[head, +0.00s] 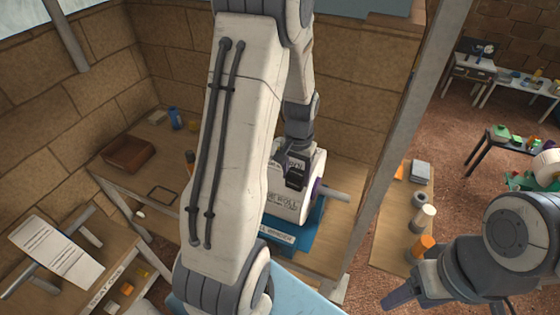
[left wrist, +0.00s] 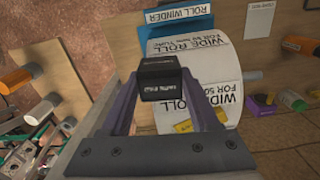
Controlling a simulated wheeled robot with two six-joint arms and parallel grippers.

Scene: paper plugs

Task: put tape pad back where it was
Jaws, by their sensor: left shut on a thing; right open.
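My left gripper (head: 295,172) is at the end of the big arm in the middle of the head view. It is shut on a small black block with white lettering, likely the tape pad (left wrist: 160,78), gripped between purple fingers in the left wrist view. The pad shows as a dark block (head: 296,180) in front of the white wide roll (head: 287,201); whether they touch is unclear. The roll also shows behind the pad in the left wrist view (left wrist: 200,62). My right gripper (head: 392,302) is open and empty at the lower right.
The blue roll winder (head: 287,240) holds the roll on a wooden bench. A shelf (head: 396,225) with orange and white rolls stands to its right. Left are a brown box (head: 128,154), a blue can (head: 174,117) and a dark frame (head: 161,195). My left arm hides part of the bench.

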